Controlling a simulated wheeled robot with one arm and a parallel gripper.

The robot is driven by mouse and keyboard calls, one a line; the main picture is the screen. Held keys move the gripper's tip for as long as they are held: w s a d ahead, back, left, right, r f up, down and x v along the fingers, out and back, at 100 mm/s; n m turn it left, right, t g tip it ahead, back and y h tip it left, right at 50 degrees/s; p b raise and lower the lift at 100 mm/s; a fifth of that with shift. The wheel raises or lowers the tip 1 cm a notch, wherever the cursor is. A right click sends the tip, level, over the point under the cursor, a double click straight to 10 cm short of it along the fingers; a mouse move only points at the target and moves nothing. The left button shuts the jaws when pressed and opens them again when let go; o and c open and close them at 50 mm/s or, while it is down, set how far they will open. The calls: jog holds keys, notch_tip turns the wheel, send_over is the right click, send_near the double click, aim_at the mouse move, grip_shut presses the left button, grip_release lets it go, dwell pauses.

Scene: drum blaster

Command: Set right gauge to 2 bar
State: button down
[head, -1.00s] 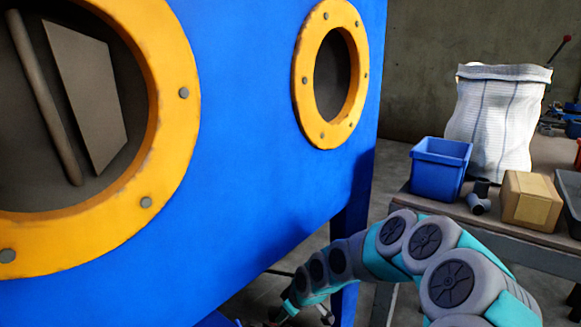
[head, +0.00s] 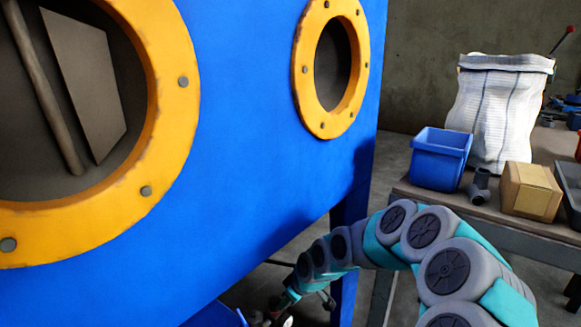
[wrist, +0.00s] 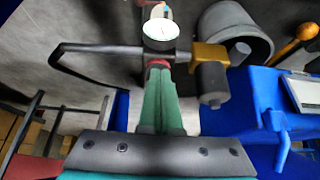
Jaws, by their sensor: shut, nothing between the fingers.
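A round gauge with a white dial (wrist: 160,30) shows at the top middle of the wrist view. Its needle and numbers are too small to read. A brass-coloured fitting with a dark grey cylinder (wrist: 212,82) hangs just to its right. My gripper (wrist: 158,66) is shut and empty, with green fingers and reddish tips. Its tips appear just below the dial in the picture; I cannot tell whether they touch anything. In the head view my gripper (head: 279,308) is low, near the bottom edge beside the blue cabinet, and shows only in part.
The blue cabinet (head: 255,130) with yellow-rimmed portholes fills the left. On the right, a bench holds a blue bin (head: 438,160), a cardboard box (head: 530,190) and a white sack (head: 497,112). A dark pipe (wrist: 95,48) runs left of the gauge. A grey bucket-like container (wrist: 236,30) stands behind.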

jog(key=shift+w+d, duration=0.3)
jog(key=shift+w, duration=0.25)
jog(key=shift+w, duration=0.1)
jog(key=shift+d, duration=0.1)
dwell(0.4)
jog(key=shift+d+b, duration=0.3)
jog(key=shift+b, duration=0.1)
notch_tip(320, 180, up, 6)
jog(key=p, duration=0.1)
jog(key=shift+p, duration=0.3)
jog(key=shift+s+d, duration=0.1)
jog(key=shift+s, duration=0.15)
